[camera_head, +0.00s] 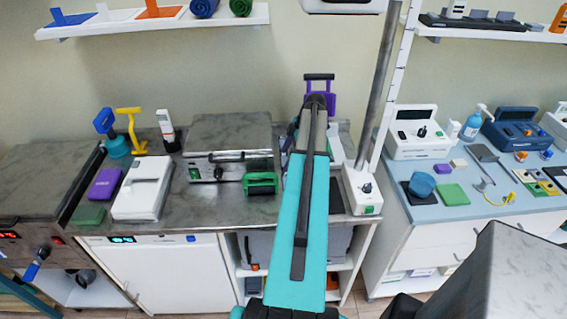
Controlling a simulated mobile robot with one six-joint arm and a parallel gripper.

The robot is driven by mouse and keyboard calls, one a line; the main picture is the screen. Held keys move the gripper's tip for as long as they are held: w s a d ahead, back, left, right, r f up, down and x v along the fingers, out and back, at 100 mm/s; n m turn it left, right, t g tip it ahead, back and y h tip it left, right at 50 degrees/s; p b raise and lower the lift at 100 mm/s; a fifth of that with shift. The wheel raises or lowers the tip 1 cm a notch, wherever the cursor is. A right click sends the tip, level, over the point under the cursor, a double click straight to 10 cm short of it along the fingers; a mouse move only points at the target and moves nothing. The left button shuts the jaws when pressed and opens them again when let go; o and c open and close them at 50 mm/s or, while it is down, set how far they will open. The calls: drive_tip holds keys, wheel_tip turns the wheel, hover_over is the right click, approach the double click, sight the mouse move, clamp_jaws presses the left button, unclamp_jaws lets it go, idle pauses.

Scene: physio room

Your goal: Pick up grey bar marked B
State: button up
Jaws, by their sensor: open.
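I cannot make out a letter B on any bar. Small grey pieces (478,14) stand on a dark tray on the upper right shelf; whether one is the marked bar I cannot tell. A long grey bar-like pole (377,85) leans beside the white upright scale, with no letter readable on it. My turquoise arm reaches up the middle of the view over the counter. Its far end is beyond or behind the links, and I cannot make out my gripper's fingers. The arm hides part of the counter behind it.
A metal counter (220,212) carries a grey-lidded unit (230,135), a white box (143,188) and a green handled piece (261,183). A purple frame (320,86) stands behind my arm. A blue-topped table (470,203) at right holds several small items. Shelves hang above.

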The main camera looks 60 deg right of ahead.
idle(0.4)
drive_tip(key=c, duration=0.8)
drive_tip(key=shift+r, duration=0.2)
drive_tip(key=shift+r+b, duration=1.55)
drive_tip(key=shift+r, duration=3.25)
